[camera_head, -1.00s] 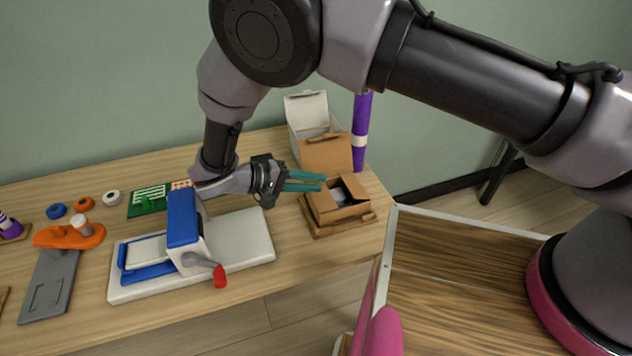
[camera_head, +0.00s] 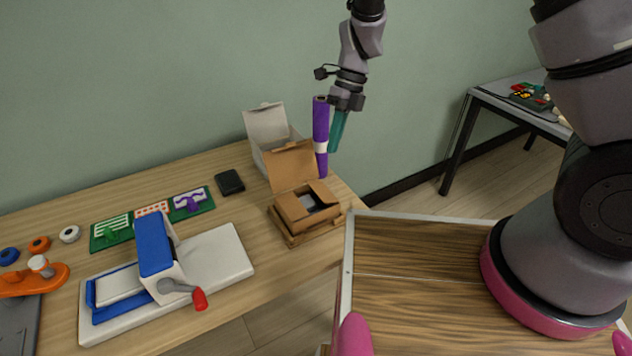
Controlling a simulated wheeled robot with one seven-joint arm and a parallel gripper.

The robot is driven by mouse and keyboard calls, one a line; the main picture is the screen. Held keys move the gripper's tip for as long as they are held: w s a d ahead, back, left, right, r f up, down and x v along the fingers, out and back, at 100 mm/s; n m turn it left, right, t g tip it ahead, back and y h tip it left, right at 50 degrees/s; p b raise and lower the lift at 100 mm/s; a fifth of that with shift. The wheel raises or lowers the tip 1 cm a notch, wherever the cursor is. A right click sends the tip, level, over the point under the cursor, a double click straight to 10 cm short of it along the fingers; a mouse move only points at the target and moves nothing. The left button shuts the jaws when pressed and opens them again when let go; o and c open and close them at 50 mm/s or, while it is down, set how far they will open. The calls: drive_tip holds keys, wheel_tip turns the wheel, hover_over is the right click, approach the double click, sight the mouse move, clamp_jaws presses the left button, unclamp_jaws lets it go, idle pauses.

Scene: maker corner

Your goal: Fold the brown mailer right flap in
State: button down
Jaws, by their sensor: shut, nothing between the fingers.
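The brown mailer (camera_head: 310,218) sits on a wooden tray (camera_head: 291,240) near the right end of the workbench. Its lid (camera_head: 293,166) stands up at the back. Its left flap (camera_head: 292,207) and right flap (camera_head: 324,192) show at either side of the opening; their exact angles are hard to tell. Something grey shows inside between them. My gripper (camera_head: 336,148) has teal fingers that point down and are shut with nothing between them. It is above the mailer and a little to its right in the picture, apart from it, close by the purple tube.
A purple tube (camera_head: 321,130) with a white band stands behind the mailer. An open white box (camera_head: 256,134) is behind the lid. A blue and white press with a red-tipped handle (camera_head: 155,245) stands to the left. A black block (camera_head: 229,182) lies between.

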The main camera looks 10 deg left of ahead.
drive_tip(key=w+d+r+m+t+y, duration=0.1)
drive_tip(key=w+m, duration=0.1)
drive_tip(key=m, duration=0.1)
approach(315, 190)
drive_tip(key=x, duration=0.6)
drive_tip(key=shift+s+f, duration=0.1)
drive_tip(key=shift+f, duration=0.3)
drive_tip(key=shift+a, duration=0.1)
drive_tip(key=shift+s+a+f, duration=0.15)
drive_tip(key=shift+s, duration=0.05)
drive_tip(key=shift+s+a+f+t+h, duration=0.15)
drive_tip(key=shift+a+f+t+h, duration=0.15)
drive_tip(key=shift+t+h, duration=0.45)
drive_tip(key=shift+s+a+f, duration=0.15)
drive_tip(key=shift+f, duration=0.25)
drive_tip(key=shift+r, duration=0.1)
